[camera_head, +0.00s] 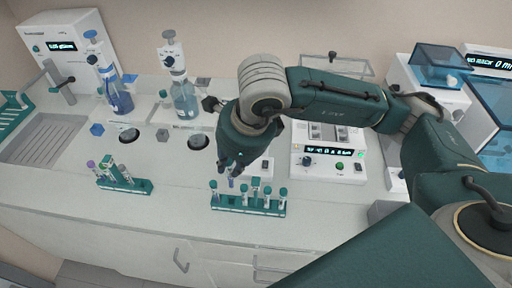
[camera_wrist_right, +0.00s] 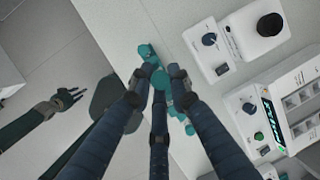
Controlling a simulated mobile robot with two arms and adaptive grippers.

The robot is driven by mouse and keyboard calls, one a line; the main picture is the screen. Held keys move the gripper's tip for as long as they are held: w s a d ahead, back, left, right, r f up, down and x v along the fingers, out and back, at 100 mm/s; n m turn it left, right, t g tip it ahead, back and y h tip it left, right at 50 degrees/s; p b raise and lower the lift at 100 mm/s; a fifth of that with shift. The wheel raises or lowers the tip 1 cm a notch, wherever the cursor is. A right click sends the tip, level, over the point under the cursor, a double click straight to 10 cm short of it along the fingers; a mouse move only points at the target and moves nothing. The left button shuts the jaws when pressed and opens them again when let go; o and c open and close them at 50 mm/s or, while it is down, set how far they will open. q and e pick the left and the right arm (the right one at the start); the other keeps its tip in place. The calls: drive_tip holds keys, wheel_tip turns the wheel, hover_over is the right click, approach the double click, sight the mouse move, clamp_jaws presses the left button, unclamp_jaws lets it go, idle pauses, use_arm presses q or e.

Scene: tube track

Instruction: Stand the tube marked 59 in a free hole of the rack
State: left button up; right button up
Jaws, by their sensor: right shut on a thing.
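My right gripper (camera_head: 234,172) is above the left part of the front teal rack (camera_head: 248,206). In the right wrist view its fingers (camera_wrist_right: 160,82) are shut on a tube with a teal cap (camera_wrist_right: 147,51). The tube's lower part (camera_head: 231,183) shows just under the fingers in the head view. No number is legible on it. The rack carries several teal-capped tubes (camera_head: 267,190), mostly to the right of the gripper. The rack is largely hidden behind the fingers in the wrist view. My left gripper (camera_wrist_right: 66,98) shows at the left of the wrist view, fingers spread, apart from everything.
A second teal rack (camera_head: 128,185) with several tubes stands to the left. Blue bottles (camera_head: 185,100), a control box (camera_head: 328,160) and a blue-lidded device (camera_head: 440,70) stand behind and to the right. The counter between the racks is clear.

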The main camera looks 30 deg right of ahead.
sight(229, 179)
drive_tip(key=shift+s+a+f, duration=0.1)
drive_tip(key=shift+a, duration=0.3)
drive_tip(key=shift+f, duration=0.3)
drive_tip(key=shift+f+b, duration=0.4)
drive_tip(key=shift+f, duration=0.2)
wheel_tip(229, 179, down, 2)
drive_tip(key=shift+f+b, duration=0.1)
drive_tip(key=shift+b, duration=0.35)
use_arm(q)
drive_tip(key=shift+w+f, duration=0.25)
drive_tip(key=shift+f, duration=0.7)
use_arm(e)
drive_tip(key=shift+f, duration=0.45)
use_arm(q)
drive_tip(key=shift+a+f, duration=0.1)
drive_tip(key=shift+f, duration=0.05)
drive_tip(key=shift+f+b, duration=0.45)
drive_tip(key=shift+b, duration=0.25)
use_arm(e)
drive_tip(key=shift+f, duration=0.1)
use_arm(q)
drive_tip(key=shift+f, duration=0.1)
